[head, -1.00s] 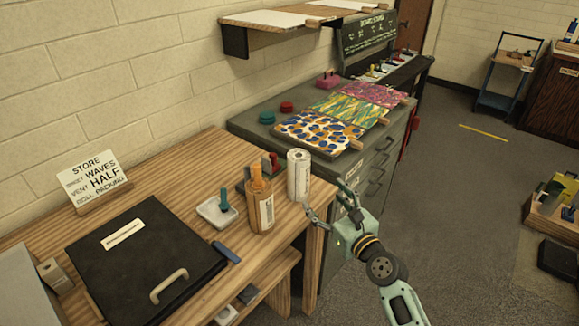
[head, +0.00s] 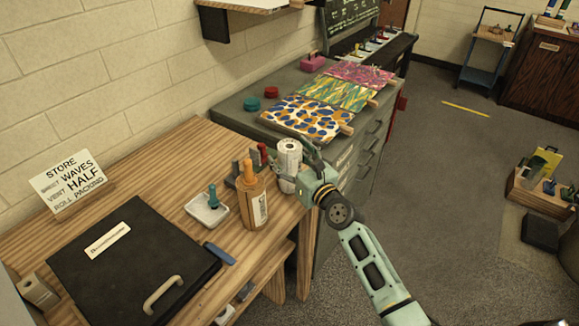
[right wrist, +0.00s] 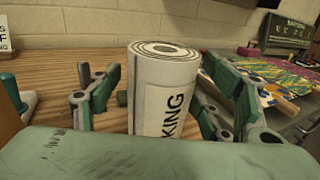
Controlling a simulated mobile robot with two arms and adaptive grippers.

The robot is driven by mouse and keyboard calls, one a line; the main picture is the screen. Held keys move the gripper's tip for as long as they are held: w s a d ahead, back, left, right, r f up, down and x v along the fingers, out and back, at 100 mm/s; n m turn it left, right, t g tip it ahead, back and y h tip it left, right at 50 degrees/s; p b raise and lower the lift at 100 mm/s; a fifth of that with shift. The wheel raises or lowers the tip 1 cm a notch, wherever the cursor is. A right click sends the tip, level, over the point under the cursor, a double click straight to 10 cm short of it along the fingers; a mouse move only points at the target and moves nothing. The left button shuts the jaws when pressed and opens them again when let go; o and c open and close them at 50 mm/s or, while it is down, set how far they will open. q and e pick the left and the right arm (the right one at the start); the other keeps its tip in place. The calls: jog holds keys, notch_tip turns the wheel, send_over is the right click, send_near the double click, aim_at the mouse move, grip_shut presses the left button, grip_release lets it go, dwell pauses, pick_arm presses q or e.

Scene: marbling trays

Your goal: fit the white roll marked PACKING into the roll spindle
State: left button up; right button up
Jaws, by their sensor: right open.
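The white roll (head: 289,155) stands upright near the right end of the wooden table. In the right wrist view the roll (right wrist: 160,100) shows a spiral top and a label with the letters KING. My right gripper (head: 298,168) is open at the roll, its fingers on either side of it. In the right wrist view the open fingers (right wrist: 165,90) flank the roll, with a visible gap at the left finger; contact on the right is unclear. I cannot pick out the roll spindle for sure. My left gripper is not in view.
A brown container with an orange-handled tool (head: 255,205) stands close left of the roll. A white dish (head: 207,215), a black lidded case (head: 120,262) and a sign (head: 70,182) are further left. A grey cabinet (head: 232,112) with patterned sheets stands behind.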

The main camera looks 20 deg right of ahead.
jog(key=c, duration=1.3)
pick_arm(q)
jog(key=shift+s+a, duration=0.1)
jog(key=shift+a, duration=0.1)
pick_arm(e)
jog(key=shift+c, duration=0.2)
jog(key=shift+r, duration=0.1)
